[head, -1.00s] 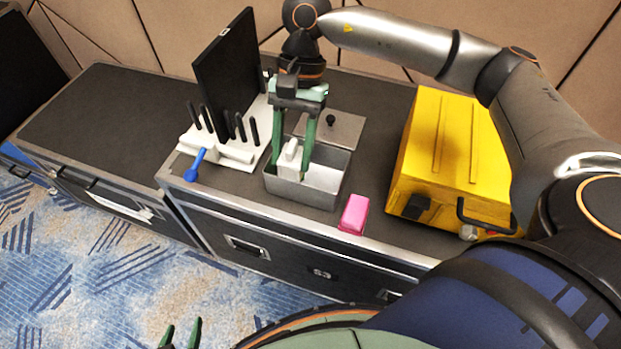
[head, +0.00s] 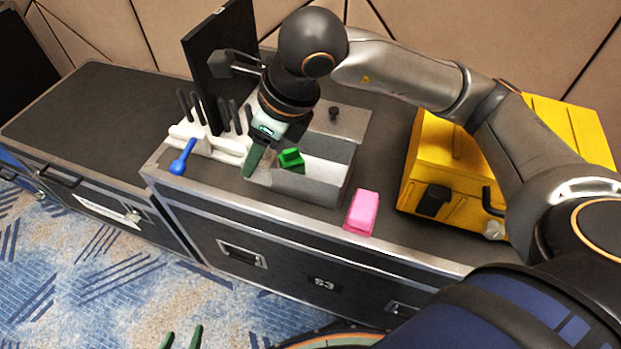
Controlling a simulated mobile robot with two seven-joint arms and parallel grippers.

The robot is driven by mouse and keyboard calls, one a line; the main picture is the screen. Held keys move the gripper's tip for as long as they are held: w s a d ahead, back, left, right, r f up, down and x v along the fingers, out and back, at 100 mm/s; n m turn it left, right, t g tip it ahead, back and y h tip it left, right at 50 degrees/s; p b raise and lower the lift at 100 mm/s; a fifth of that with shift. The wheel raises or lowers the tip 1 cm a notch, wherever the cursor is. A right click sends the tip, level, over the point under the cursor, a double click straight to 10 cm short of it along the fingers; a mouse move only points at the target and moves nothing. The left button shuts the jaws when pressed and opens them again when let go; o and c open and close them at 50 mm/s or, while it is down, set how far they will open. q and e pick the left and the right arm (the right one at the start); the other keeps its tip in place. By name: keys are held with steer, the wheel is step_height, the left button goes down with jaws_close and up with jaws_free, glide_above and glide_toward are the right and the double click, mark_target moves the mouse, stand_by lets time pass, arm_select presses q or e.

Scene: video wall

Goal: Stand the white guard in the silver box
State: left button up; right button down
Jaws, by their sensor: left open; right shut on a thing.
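The silver box (head: 322,190) stands open on the dark case top. My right gripper (head: 268,160) is tilted at the box's left part, its fingers reaching down at the near left rim. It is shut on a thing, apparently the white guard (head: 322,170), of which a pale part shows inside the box. The fingers and arm hide much of it, and I cannot tell whether it touches the box floor. My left gripper (head: 182,338) is open and empty at the bottom edge, low over the carpet.
A pink block (head: 362,212) lies right of the box. A yellow case (head: 440,165) stands further right. A white rack (head: 205,140) with black tools, a blue-handled tool (head: 182,158) and an upright black panel (head: 215,75) are left. A lid with a black knob (head: 334,113) lies behind.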

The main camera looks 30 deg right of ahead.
steer(key=d+f, duration=0.2)
steer(key=d, duration=0.2)
steer(key=d+f+b, duration=0.1)
steer(key=d+f, duration=0.2)
steer(key=d, duration=0.1)
steer(key=w+d+f, duration=0.1)
steer(key=d+f, duration=0.2)
steer(key=d, duration=0.1)
steer(key=shift+d+f, duration=0.25)
steer(key=shift+d, duration=0.1)
steer(key=shift+w+d+f, duration=0.1)
steer(key=shift+d+f, duration=0.2)
steer(key=shift+f, duration=0.1)
steer(key=shift+d+f+b, duration=0.15)
steer(key=shift+f+b, duration=0.05)
steer(key=shift+f, duration=0.75)
steer(key=shift+d+f+b, duration=0.15)
steer(key=shift+f+b, duration=0.05)
steer(key=shift+f, duration=0.7)
steer(key=shift+f, duration=0.2)
steer(key=shift+c, duration=1.7)
jaws_free()
steer(key=shift+r, duration=0.1)
